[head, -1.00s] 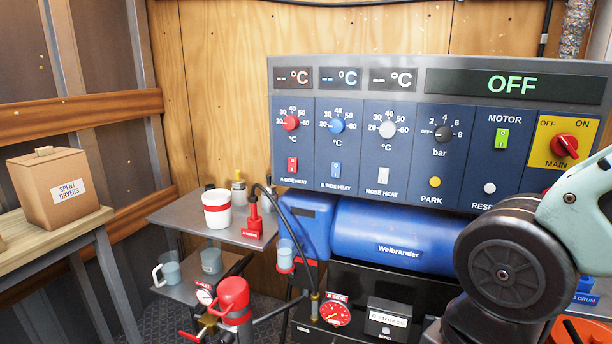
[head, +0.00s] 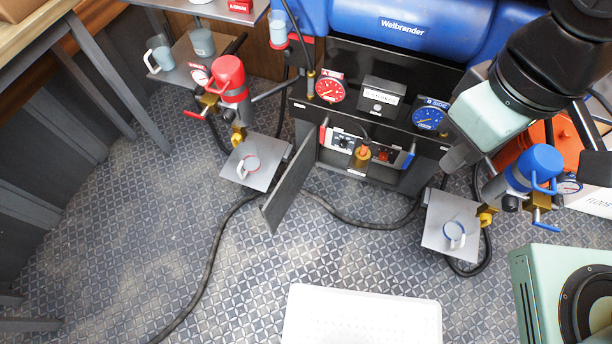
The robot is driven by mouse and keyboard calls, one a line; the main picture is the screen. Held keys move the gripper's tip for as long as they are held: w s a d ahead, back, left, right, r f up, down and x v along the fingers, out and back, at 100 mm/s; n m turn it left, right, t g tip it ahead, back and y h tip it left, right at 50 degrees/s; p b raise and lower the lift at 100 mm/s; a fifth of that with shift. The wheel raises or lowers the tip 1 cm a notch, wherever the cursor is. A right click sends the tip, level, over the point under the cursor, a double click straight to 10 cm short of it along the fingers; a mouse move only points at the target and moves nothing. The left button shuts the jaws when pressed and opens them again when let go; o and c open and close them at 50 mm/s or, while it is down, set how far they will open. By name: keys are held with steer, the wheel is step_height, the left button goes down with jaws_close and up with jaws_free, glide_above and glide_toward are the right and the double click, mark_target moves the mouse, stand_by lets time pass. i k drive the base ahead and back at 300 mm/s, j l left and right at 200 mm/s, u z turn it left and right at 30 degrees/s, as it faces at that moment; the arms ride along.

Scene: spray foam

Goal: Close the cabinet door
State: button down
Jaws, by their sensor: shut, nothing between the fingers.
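The cabinet door (head: 288,184) is a thin dark grey panel. It stands open, swung out from the left side of the low opening in the black machine front (head: 330,60). The opening shows a small panel with switches (head: 342,142) and a brass fitting (head: 362,155). My gripper (head: 452,161) is at the right, pointing down and left, in front of the machine's right side. It is shut and empty, well apart from the door. Its fingertips are small and partly merge with the grey behind.
A red-handled valve (head: 230,78) and small tray (head: 256,165) stand close left of the door. A blue-handled valve (head: 532,168) and tray (head: 451,226) are by my gripper. Black hoses (head: 215,250) cross the floor. A white slab (head: 362,318) lies in front.

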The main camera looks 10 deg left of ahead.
mark_target(278, 203)
steer(key=j+z, duration=0.7)
steer(key=j, duration=0.75)
steer(key=k+j+z, duration=0.1)
steer(key=j, duration=0.4)
steer(key=k+j, duration=0.1)
steer(key=j, duration=0.4)
steer(key=k+j+z, duration=0.1)
steer(key=j, duration=0.45)
steer(key=k+j+u, duration=0.4)
steer(key=i+l, duration=0.05)
